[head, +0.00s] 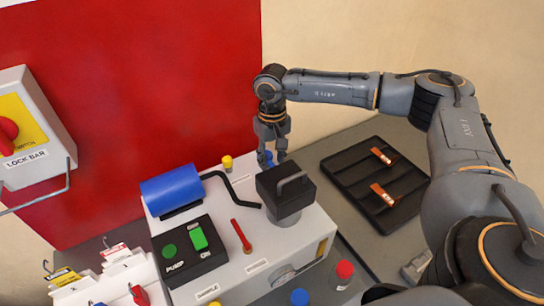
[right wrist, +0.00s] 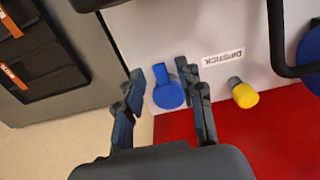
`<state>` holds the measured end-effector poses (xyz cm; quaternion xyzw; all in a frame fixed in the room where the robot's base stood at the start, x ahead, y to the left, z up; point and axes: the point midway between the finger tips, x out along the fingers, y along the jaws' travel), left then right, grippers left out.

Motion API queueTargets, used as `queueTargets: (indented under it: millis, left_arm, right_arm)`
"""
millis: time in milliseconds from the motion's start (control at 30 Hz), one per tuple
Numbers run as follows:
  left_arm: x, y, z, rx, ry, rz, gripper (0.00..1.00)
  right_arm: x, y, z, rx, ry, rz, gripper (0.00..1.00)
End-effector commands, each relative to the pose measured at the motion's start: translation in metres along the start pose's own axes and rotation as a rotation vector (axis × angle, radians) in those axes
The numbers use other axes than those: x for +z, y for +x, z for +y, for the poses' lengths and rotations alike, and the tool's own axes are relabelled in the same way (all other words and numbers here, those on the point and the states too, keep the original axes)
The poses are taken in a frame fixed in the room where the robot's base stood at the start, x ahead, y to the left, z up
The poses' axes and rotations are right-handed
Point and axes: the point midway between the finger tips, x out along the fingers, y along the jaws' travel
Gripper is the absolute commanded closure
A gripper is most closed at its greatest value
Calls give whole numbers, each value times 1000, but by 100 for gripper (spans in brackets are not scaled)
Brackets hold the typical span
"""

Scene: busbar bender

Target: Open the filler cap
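A blue round cap with a short tab, which I take to be the filler cap (right wrist: 168,96), sits on the white machine top in the right wrist view. In the head view the blue cap (head: 266,158) is partly hidden by my right gripper. My right gripper (head: 272,152) points down over the cap at the machine's back edge. In the right wrist view its two fingers (right wrist: 161,72) are apart, one on each side of the cap. I cannot tell whether they touch it. My left gripper is not in view.
A yellow dipstick knob (head: 227,163) stands close by on the machine (head: 225,218). A black block with a handle (head: 286,190), a bent black lever (head: 238,192) and a blue cylinder (head: 172,189) are near. A black tray (head: 375,180) lies to the right; a red panel (head: 140,100) stands behind.

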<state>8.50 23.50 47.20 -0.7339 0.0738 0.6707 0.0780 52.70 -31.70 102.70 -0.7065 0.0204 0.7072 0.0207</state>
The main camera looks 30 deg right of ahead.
Motion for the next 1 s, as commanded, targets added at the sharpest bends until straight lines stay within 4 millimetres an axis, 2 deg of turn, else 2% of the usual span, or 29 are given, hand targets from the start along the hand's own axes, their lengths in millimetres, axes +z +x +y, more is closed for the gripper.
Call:
queueTargets:
  millis: [33,200,567,767,1000]
  left_arm:
    - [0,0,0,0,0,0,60]
    - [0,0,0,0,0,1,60]
    - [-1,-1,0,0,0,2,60]
    - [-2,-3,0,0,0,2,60]
    - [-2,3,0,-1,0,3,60]
  right_arm:
    - [0,0,0,0,0,0,66]
    - [0,0,0,0,0,0,100]
    - [-2,-2,0,1,2,-15,100]
    - [-8,-10,-1,3,3,-132,100]
    - [-16,-16,0,3,5,-284,100]
